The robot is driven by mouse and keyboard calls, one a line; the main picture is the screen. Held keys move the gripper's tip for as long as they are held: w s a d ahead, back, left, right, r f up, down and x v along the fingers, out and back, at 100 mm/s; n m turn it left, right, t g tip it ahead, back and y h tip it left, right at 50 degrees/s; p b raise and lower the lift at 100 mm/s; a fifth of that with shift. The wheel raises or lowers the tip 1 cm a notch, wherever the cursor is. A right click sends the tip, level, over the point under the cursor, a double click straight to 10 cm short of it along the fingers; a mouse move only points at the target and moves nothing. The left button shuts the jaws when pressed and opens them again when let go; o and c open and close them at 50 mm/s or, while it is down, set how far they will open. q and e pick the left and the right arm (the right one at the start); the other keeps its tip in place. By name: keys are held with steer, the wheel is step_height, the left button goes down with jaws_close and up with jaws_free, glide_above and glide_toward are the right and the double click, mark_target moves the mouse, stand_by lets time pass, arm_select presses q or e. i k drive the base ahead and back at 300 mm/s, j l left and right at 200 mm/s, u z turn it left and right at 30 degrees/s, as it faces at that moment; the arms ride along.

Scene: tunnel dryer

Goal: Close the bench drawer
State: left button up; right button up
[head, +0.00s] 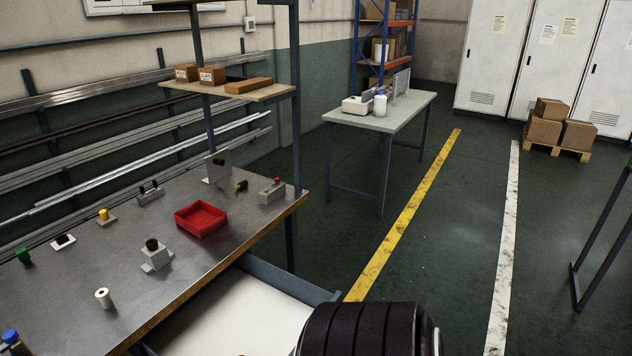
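The bench drawer (292,278) stands pulled out from under the workbench (130,262) at the bottom middle of the head view. It has blue-grey walls and a pale inner floor that looks bare where it shows. Its near part is cut off by the lower picture edge, and a dark ribbed rounded part, apparently of my own arm, covers its right front area. The drawer's front and handle are hidden. Neither of my grippers shows, so I cannot see whether one touches the drawer.
A red tray (201,220) and several small parts lie on the bench top. A bench post (291,243) rises behind the drawer. Open floor with a yellow line (409,210) lies to the right. A grey-green table (385,118) stands farther back.

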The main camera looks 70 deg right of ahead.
mark_target(254, 306)
steer(key=l+z, duration=0.15)
steer(key=z, duration=1.7)
steer(key=j+z, duration=0.1)
steer(key=z, duration=0.4)
steer(key=k+l, duration=0.05)
